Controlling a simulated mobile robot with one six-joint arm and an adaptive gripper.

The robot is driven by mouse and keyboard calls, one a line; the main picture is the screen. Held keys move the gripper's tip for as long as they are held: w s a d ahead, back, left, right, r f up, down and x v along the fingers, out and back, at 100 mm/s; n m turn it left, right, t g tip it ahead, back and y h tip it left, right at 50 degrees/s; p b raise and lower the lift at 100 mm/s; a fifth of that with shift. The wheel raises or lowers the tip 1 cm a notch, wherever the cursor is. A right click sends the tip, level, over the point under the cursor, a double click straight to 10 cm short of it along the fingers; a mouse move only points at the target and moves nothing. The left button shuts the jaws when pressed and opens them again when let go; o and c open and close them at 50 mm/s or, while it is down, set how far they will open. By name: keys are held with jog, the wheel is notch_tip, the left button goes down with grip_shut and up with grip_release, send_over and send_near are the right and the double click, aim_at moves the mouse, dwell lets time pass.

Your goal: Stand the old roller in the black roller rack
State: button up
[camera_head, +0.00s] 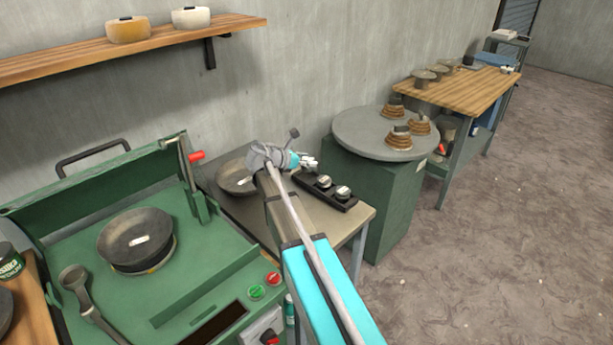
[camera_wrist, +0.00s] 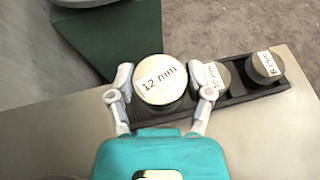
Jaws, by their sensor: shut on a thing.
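My gripper (camera_wrist: 166,80) is shut on a roller (camera_wrist: 160,80) marked "12 mm", with one finger on each side of it. The roller looks upright, its round labelled top facing the wrist camera. It is over the left end of the black roller rack (camera_wrist: 236,99). I cannot tell whether its base is inside the rack or above it. Two other rollers stand in the rack, one partly hidden by my right finger (camera_wrist: 215,77) and one marked "8 mm" (camera_wrist: 264,67). In the head view my gripper (camera_head: 308,162) is at the far left end of the rack (camera_head: 312,193); the held roller is not clear there.
The rack stands on a small metal table (camera_head: 364,215). A dark bowl (camera_head: 236,178) lies left of my gripper. A green machine (camera_head: 195,285) with a pan (camera_head: 134,238) is at the left. A round grey turntable (camera_head: 360,135) carries several stacked brown pieces behind the table.

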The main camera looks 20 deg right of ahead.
aim_at(306, 178)
jog(key=shift+w+d+f, duration=0.15)
jog(key=shift+w+f, duration=0.25)
jog(key=shift+f, duration=0.15)
jog(key=shift+f+b, duration=0.1)
jog(key=shift+b, duration=0.25)
jog(key=shift+w+d+f+b, duration=0.15)
jog(key=shift+w+f+b, duration=0.25)
jog(key=shift+f+b, duration=1.5)
jog(key=shift+b, duration=0.05)
jog(key=shift+f, duration=0.1)
jog(key=o, duration=1.3)
